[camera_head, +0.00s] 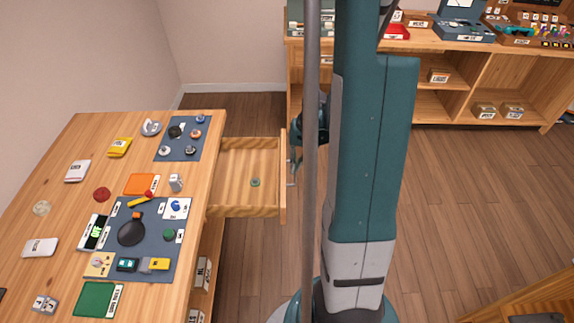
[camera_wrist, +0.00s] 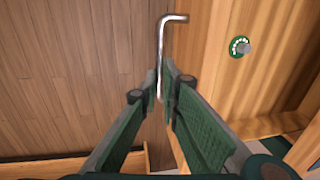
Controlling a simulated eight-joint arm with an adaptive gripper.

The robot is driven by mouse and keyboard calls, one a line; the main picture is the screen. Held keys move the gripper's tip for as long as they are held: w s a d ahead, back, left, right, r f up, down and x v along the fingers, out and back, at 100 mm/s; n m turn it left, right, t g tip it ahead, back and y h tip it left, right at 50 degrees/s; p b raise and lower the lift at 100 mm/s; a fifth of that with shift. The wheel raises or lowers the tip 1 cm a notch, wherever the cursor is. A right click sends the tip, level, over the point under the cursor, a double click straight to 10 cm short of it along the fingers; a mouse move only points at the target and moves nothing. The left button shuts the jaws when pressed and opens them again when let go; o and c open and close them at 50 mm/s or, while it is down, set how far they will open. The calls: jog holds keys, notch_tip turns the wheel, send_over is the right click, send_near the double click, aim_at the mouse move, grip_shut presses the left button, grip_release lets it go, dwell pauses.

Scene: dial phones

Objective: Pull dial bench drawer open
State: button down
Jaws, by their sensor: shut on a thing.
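The dial bench (camera_head: 130,215) is a wooden table at the left in the head view. Its drawer (camera_head: 240,205) stands pulled out to the right, with its wooden front (camera_head: 283,190) well clear of the bench edge. In the wrist view, the drawer's metal bar handle (camera_wrist: 162,35) runs between my gripper's two green fingers. My gripper (camera_wrist: 166,85) is shut on this handle. In the head view my gripper is just outside the drawer front, largely hidden by a grey pole and my arm.
A small green dial-like piece (camera_head: 255,182) lies in the drawer, also visible in the wrist view (camera_wrist: 239,47). Blue mats (camera_head: 183,140) with small parts cover areas of the bench top. Wooden shelving (camera_head: 450,100) stands at the back right. Bare floor (camera_head: 450,190) lies right of my arm.

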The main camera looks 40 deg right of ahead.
jog(key=shift+s+d, duration=0.55)
jog(key=c, duration=2.9)
grip_release()
jog(key=shift+o, duration=0.2)
jog(key=shift+r, duration=0.2)
notch_tip(320, 180, up, 11)
jog(key=s+d, duration=0.1)
jog(key=shift+s+d+r, duration=0.2)
jog(key=shift+s+d, duration=0.1)
jog(key=shift+a, duration=0.1)
